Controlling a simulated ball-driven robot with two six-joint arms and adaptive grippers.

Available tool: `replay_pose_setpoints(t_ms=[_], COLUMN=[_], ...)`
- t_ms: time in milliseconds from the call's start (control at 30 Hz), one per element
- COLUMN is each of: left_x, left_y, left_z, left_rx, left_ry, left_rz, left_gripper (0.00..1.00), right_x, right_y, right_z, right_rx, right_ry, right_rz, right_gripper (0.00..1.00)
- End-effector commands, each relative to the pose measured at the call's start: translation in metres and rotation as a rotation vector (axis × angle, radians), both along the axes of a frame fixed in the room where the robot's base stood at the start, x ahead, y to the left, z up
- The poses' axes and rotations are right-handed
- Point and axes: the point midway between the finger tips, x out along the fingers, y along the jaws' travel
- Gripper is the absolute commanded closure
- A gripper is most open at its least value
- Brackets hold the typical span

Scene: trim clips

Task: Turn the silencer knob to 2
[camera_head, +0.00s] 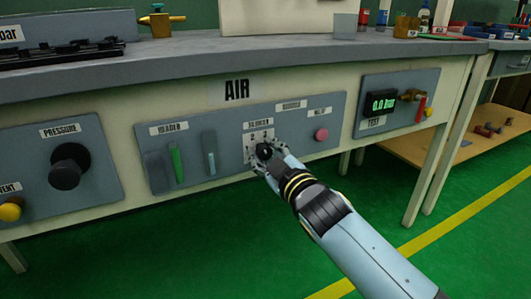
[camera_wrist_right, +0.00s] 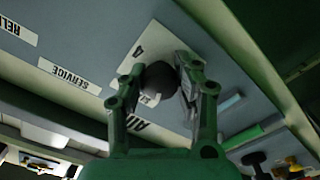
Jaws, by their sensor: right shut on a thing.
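The silencer knob (camera_head: 264,150) is a small dark round knob on a white numbered plate (camera_head: 251,141) in the middle of the grey AIR panel. My right gripper (camera_head: 262,153) reaches it from the lower right and is shut on it. In the right wrist view the dark knob (camera_wrist_right: 161,77) sits between the two fingers of the right gripper (camera_wrist_right: 156,82). A figure 4 shows on the plate beside it; the other figures are mostly hidden or too small. The knob's pointer is hidden, so I cannot tell its setting. My left gripper is not in view.
Left of the knob are a green bar (camera_head: 176,164) and a pale blue bar (camera_head: 211,162). A pink button (camera_head: 321,135) is to the right. The bench top (camera_head: 200,60) overhangs above.

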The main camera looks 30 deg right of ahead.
Motion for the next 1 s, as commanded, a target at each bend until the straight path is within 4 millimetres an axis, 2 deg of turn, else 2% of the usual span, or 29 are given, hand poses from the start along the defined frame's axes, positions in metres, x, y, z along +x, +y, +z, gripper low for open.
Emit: replay_pose_setpoints(t_ms=[300, 700, 733, 900, 1000], left_x=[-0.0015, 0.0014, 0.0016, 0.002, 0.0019], left_y=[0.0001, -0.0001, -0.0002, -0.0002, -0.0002], left_z=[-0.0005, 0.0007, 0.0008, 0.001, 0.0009], left_rx=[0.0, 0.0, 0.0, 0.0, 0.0], left_ry=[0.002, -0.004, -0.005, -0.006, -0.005], left_rz=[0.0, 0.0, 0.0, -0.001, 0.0], left_gripper=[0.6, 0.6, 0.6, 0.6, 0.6], right_x=[-0.0004, -0.0005, -0.0005, -0.0004, -0.0003], right_y=[0.0001, 0.0002, 0.0002, 0.0001, 0.0001], right_z=[-0.001, -0.0012, -0.0012, -0.001, -0.0006], right_rx=[-0.074, -0.079, -0.078, -0.078, -0.078], right_ry=[0.001, 0.001, 0.001, 0.001, 0.001], right_rz=[0.0, 0.0, 0.0, 0.0, 0.0], right_gripper=[1.0, 1.0, 0.69, 0.47, 0.45])
